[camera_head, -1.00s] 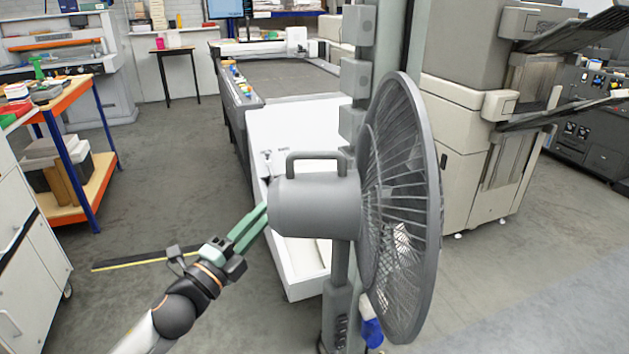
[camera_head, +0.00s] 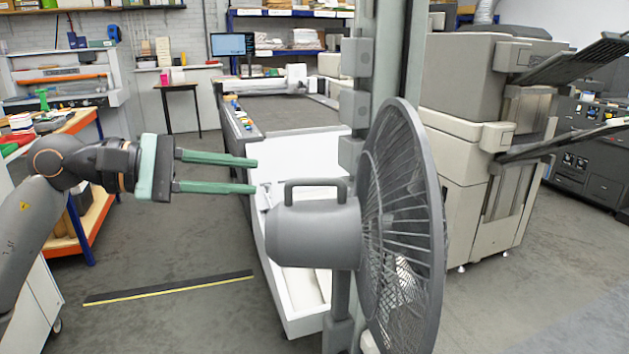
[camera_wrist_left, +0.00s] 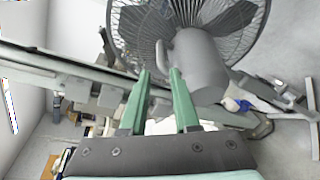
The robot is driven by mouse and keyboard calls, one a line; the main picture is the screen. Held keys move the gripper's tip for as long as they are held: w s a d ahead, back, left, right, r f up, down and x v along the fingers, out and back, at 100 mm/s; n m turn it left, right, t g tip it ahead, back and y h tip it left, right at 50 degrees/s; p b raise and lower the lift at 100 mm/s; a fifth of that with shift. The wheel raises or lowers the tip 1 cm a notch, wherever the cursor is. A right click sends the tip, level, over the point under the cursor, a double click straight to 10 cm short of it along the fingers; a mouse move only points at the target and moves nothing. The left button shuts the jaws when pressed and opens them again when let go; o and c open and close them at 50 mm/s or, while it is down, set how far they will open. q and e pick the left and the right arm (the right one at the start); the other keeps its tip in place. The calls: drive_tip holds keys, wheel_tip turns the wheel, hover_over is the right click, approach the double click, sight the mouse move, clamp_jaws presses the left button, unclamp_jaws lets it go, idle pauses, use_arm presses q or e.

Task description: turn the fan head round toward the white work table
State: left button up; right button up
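The grey fan head has a round motor housing (camera_head: 312,236), a carry handle (camera_head: 316,183) on top and a wire grille (camera_head: 405,225) facing right in the head view. It stands on a grey post. My left gripper (camera_head: 255,175) is left of the handle at about its height, its two green fingers parallel, apart and empty. In the left wrist view the gripper (camera_wrist_left: 160,71) points toward the handle (camera_wrist_left: 164,58) and housing (camera_wrist_left: 203,70); I cannot tell if a finger touches. I cannot tell which surface is the white work table. My right gripper is out of view.
A grey-green column (camera_head: 385,60) stands just behind the fan. A white machine front (camera_head: 300,150) is behind the housing. A beige printer (camera_head: 485,140) stands right. A dark strip with a yellow edge (camera_head: 170,288) lies on the floor at left.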

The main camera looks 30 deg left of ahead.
sight(307, 179)
use_arm(q)
drive_tip(key=p+x, duration=0.3)
drive_tip(key=x, duration=0.3)
drive_tip(key=shift+w+d+r, duration=0.1)
drive_tip(key=shift+w+d, duration=0.05)
drive_tip(key=shift+d, duration=0.05)
drive_tip(key=shift+w+d+p, duration=0.45)
drive_tip(key=shift+w+p, duration=0.05)
drive_tip(key=shift+p, duration=0.1)
drive_tip(key=shift+p+x, duration=0.75)
drive_tip(key=shift+x, duration=0.35)
drive_tip(key=shift+w+d+f+p, duration=0.35)
drive_tip(key=shift+w+d+f, duration=0.05)
drive_tip(key=shift+d+f, duration=0.05)
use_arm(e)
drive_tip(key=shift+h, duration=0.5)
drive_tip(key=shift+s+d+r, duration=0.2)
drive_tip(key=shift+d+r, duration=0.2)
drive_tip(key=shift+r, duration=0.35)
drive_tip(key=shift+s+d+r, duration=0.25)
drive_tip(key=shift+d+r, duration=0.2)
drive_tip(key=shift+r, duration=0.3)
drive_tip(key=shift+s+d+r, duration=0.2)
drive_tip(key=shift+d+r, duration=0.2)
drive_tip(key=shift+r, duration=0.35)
use_arm(q)
clamp_jaws()
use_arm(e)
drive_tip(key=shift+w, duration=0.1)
